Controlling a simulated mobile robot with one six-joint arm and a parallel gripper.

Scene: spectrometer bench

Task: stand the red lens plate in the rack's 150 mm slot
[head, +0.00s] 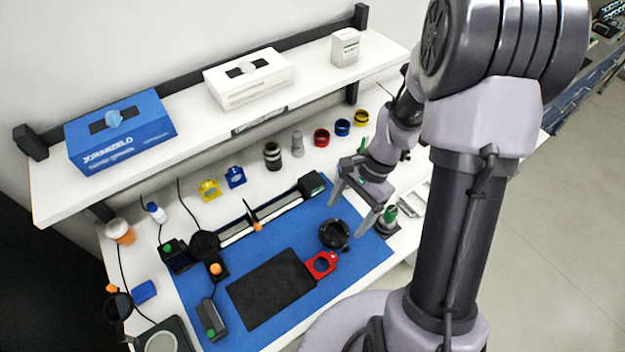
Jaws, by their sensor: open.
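The red lens plate (321,264) lies on the blue mat (352,262), beside the right end of a dark pad. It has a round opening and looks flat. My gripper (346,217) is open with its fingers pointing down, above the right part of the mat. It is up and to the right of the red plate in the picture, apart from it, and nothing shows between the fingers. I cannot make out a labelled rack or a 150 mm slot; a long rail (284,205) with upright holders crosses the back of the mat.
A black round object (335,233) stands close to the red plate, near my fingers. A dark pad (272,288) covers the mat's middle. Yellow (209,190) and blue (235,177) plates stand behind the rail. A white shelf (190,110) overhangs the back. A green-topped item (390,212) is at right.

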